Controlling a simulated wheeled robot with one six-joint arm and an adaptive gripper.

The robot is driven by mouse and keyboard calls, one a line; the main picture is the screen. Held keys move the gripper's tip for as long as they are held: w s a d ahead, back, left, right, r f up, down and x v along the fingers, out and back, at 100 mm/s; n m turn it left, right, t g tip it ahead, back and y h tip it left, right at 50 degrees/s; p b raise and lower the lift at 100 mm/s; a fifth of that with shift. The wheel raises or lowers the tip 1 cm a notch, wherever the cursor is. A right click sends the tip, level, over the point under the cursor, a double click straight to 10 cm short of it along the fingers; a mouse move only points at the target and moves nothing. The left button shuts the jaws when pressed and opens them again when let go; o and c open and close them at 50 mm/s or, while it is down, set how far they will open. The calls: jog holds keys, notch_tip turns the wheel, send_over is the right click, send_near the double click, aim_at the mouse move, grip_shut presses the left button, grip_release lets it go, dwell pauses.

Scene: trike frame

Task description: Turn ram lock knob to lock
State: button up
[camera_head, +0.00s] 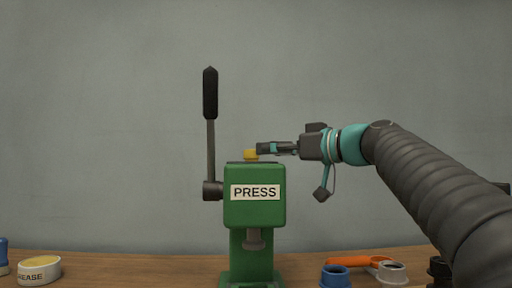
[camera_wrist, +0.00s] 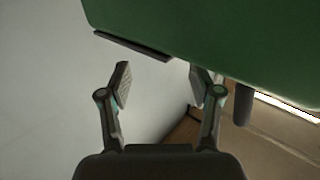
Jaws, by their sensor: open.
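The green press (camera_head: 254,209) with a "PRESS" label stands on the bench in the head view. A small yellow knob (camera_head: 250,154), which looks like the ram lock knob, sits on top of it. My gripper (camera_head: 264,149) comes in level from the right, with its fingertips just right of the knob or overlapping it; I cannot tell whether they touch. In the wrist view, my gripper (camera_wrist: 160,80) has its two fingers apart with nothing seen between them. The green press body (camera_wrist: 220,35) fills the top there. The yellow knob does not show in that view.
The press's lever (camera_head: 210,95) stands upright on the left with a black grip. A grease tub (camera_head: 39,270) is at the front left. A blue ring (camera_head: 335,277), an orange tool (camera_head: 350,262) and a grey-white ring (camera_head: 392,273) lie at the right. Space above the press is clear.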

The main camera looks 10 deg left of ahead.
aim_at(251, 155)
jog(key=shift+p+x, duration=0.5)
jog(key=shift+x, duration=2.1)
jog(key=shift+w, duration=0.1)
jog(key=c, duration=1.2)
